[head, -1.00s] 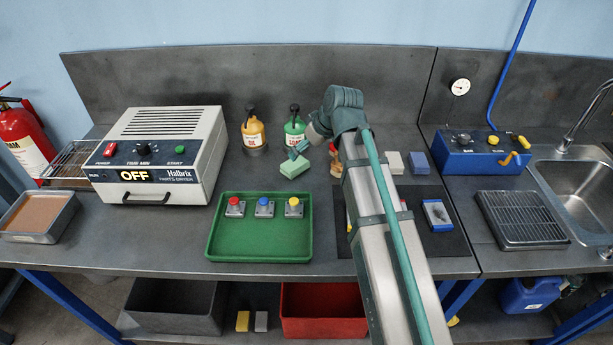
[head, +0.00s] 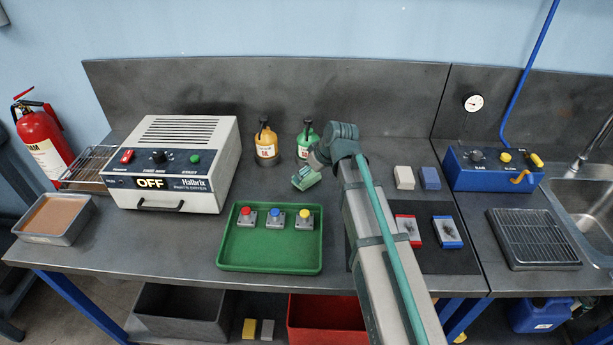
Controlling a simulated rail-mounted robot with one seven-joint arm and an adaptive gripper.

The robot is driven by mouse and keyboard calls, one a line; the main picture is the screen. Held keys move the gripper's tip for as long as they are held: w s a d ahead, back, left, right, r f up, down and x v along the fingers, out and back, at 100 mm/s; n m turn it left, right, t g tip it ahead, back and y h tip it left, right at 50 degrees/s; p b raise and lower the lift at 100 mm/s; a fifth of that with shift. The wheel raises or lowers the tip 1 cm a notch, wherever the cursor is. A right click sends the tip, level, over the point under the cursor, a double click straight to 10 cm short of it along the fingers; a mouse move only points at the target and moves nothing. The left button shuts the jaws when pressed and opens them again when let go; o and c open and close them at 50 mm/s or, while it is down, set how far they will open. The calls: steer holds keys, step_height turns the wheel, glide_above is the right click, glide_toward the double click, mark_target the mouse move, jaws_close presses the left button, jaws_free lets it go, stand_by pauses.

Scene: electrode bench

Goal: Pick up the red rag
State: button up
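I cannot make out a plain red rag. A flat, red-edged piece (head: 408,230) with a dark smudge on its pale top lies on the dark mat, right of my arm. A matching blue-edged piece (head: 447,232) lies beside it. My gripper (head: 305,179) is left of them, low over the bench in front of the green-labelled bottle (head: 307,137). It is at a pale green block, small and partly overlapped. I cannot tell whether the fingers are open or closed on it. My arm hides part of the mat.
A green tray (head: 232,262) with three buttons stands left of my arm. Pale (head: 404,177) and blue (head: 430,178) blocks sit behind the mat (head: 455,262). A dryer (head: 170,165) marked OFF is at left. A wire rack (head: 535,240) and sink (head: 592,205) are at right.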

steer(key=shift+x, duration=1.15)
steer(key=c, duration=0.8)
steer(key=shift+r, duration=0.1)
steer(key=shift+r, duration=0.7)
steer(key=s+d+r+b, duration=0.2)
steer(key=s+r+b, duration=0.1)
steer(key=s+r, duration=0.8)
steer(key=s, duration=0.2)
steer(key=shift+s+d+r+b, duration=0.2)
steer(key=shift+s+d+b, duration=0.15)
steer(key=shift+s+d, duration=0.05)
